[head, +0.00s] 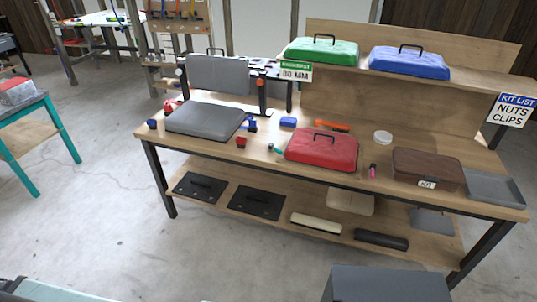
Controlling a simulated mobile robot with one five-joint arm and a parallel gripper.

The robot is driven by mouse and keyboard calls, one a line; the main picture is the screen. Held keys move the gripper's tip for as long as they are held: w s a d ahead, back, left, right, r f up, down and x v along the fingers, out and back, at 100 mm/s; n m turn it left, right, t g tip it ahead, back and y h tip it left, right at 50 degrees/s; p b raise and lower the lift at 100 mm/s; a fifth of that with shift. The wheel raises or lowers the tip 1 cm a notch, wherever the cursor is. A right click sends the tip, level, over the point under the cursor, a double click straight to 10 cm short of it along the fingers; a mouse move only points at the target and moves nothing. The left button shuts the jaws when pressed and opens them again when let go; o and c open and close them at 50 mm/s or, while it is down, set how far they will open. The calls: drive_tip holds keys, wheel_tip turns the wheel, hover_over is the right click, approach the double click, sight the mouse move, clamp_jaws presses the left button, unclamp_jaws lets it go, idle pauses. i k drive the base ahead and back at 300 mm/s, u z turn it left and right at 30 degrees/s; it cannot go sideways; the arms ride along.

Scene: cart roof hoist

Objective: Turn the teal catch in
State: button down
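A small teal piece (275,148) lies on the workbench just left of the red case (321,148). It is too small to tell whether it is the catch or how it is turned. Grey padded panels stand on the left part of the bench: one flat (205,119) and one upright (217,75) behind it, beside a dark frame (262,95). No other teal catch can be made out on them. My gripper is not in view.
The wooden workbench (260,170) also bears a brown case (427,167), a grey tray (494,187) and small loose parts. Green (321,51) and blue (409,63) cases sit on its raised shelf. A teal-legged table (30,130) stands left. Concrete floor between is clear.

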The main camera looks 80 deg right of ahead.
sight(276, 149)
drive_tip(key=z, duration=0.35)
drive_tip(key=i, duration=0.85)
drive_tip(key=z, duration=0.7)
